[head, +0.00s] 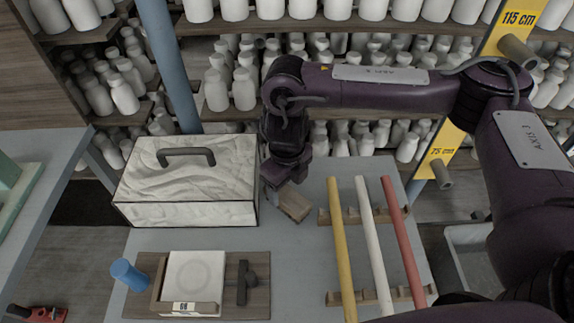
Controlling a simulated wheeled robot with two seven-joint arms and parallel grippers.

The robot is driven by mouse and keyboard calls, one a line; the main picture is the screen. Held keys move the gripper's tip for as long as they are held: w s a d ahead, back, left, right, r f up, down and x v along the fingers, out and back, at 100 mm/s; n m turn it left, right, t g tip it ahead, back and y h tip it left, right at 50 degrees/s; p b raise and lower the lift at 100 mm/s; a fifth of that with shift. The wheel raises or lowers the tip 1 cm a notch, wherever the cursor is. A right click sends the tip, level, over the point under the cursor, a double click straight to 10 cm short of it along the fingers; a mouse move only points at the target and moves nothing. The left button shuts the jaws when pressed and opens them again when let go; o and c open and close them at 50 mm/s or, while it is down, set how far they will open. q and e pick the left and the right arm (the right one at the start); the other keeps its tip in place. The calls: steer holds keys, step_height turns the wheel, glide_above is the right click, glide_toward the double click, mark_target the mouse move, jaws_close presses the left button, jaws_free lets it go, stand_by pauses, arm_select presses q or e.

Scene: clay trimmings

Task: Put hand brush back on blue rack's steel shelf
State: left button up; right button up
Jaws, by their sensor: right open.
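My right gripper (287,184) is open and points down over the grey worktop, just right of the white lidded box. A small brown wooden block-like piece (295,204), which may be the hand brush, lies right under its fingertips. No bristles can be made out, and I cannot tell whether the fingers touch it. A blue post (168,65) rises behind the box and may belong to the blue rack. I cannot clearly make out a steel shelf. My left gripper is out of view.
The white box (190,214) has a dark handle. A yellow rod (342,245), a white rod (374,240) and a red rod (402,235) lie on wooden holders. A wooden board (140,293) and blue cylinder (128,274) are in front. Shelves of white bottles stand behind.

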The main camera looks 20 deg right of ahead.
mark_target(287, 195)
step_height(287, 195, up, 8)
steer(key=shift+r+p, duration=0.15)
steer(key=shift+p, duration=0.15)
steer(key=shift+s, duration=0.1)
stand_by(0.4)
